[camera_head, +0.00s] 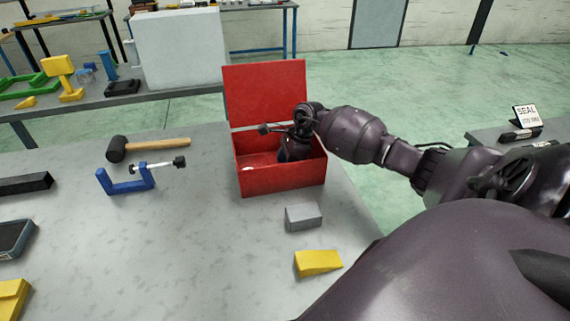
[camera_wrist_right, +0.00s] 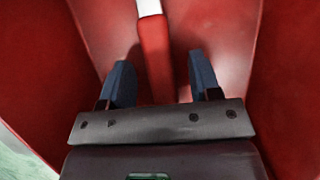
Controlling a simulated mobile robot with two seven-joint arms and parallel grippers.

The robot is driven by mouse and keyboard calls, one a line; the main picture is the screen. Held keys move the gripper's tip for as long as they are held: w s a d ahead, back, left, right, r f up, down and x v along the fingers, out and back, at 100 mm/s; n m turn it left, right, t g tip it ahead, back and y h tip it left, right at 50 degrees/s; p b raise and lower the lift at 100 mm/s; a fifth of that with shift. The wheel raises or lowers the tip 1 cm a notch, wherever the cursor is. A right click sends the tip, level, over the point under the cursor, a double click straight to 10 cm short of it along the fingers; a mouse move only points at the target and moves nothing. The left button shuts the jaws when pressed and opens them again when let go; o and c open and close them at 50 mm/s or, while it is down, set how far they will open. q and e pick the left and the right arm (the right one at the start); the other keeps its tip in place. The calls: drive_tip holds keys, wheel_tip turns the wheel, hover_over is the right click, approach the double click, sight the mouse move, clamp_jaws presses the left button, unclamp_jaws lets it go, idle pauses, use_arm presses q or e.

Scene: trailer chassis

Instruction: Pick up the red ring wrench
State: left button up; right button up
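The red ring wrench (camera_wrist_right: 153,62) lies inside the open red toolbox (camera_head: 283,180). In the right wrist view its red handle runs up the middle, with a pale metal part at the top edge. Its ring end is out of that view. My right gripper (camera_wrist_right: 160,72) reaches down into the toolbox. Its two dark blue fingers stand apart, one on each side of the handle, with gaps visible. My left gripper is in neither view.
The toolbox walls rise close around my right gripper, and its raised lid (camera_head: 265,92) stands behind. A grey block (camera_head: 303,217) and a yellow wedge (camera_head: 318,262) lie in front. A blue clamp (camera_head: 128,185) and a black-headed mallet (camera_head: 117,149) lie left.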

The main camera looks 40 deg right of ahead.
clamp_jaws()
